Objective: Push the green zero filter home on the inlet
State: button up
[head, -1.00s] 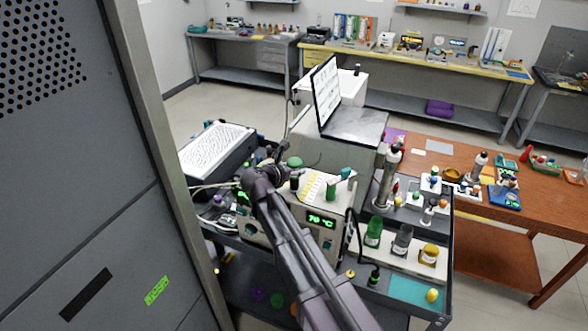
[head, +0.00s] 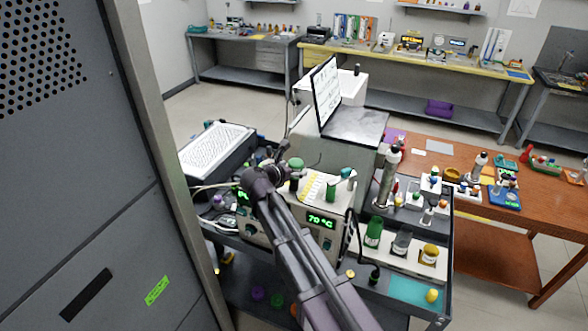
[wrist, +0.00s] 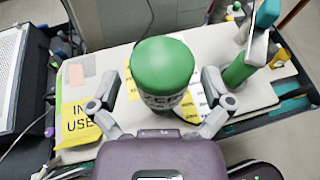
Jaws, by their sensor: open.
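The green zero filter, a round green dome (wrist: 162,66) above a lettered grey band, stands between the two fingers of my gripper (wrist: 162,103) in the wrist view. The fingers are spread wide, one on each side, with visible gaps between them and the filter. In the head view the green dome (head: 296,163) shows just beyond the end of my arm, above the pale instrument top. The inlet is hidden under the filter, so I cannot tell how deep it sits.
The instrument (head: 321,238) has a green-lit display. A green cylinder with a teal top (wrist: 240,70) stands close on the right. A yellow "IN USE" label (wrist: 84,117) lies on the left. A laptop-like screen (head: 326,92) and a tray of bottles (head: 402,262) are nearby.

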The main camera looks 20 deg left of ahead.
jog(key=shift+r+p, duration=4.3)
jog(key=shift+r, duration=0.2)
jog(key=d+f+m+g+h, duration=0.1)
jog(key=d+f+m+g, duration=0.25)
jog(key=d+m, duration=0.65)
jog(key=d+f+m+g, duration=0.3)
jog(key=d+f+m, duration=0.15)
jog(key=d, duration=1.05)
jog(key=s+d+f+m+g+y, duration=0.2)
jog(key=s+d+m+g, duration=0.1)
jog(key=s+d+m, duration=0.55)
jog(key=s+d+f+m+g+y, duration=0.25)
jog(key=s+d+m, duration=0.25)
jog(key=d+m, duration=0.55)
notch_tip(320, 180, down, 14)
jog(key=s+g+b, duration=0.1)
jog(key=s+b, duration=0.1)
jog(key=b, duration=1.2)
jog(key=shift+s+r+n, duration=0.15)
jog(key=shift+s+n, duration=0.05)
jog(key=shift+n, duration=0.15)
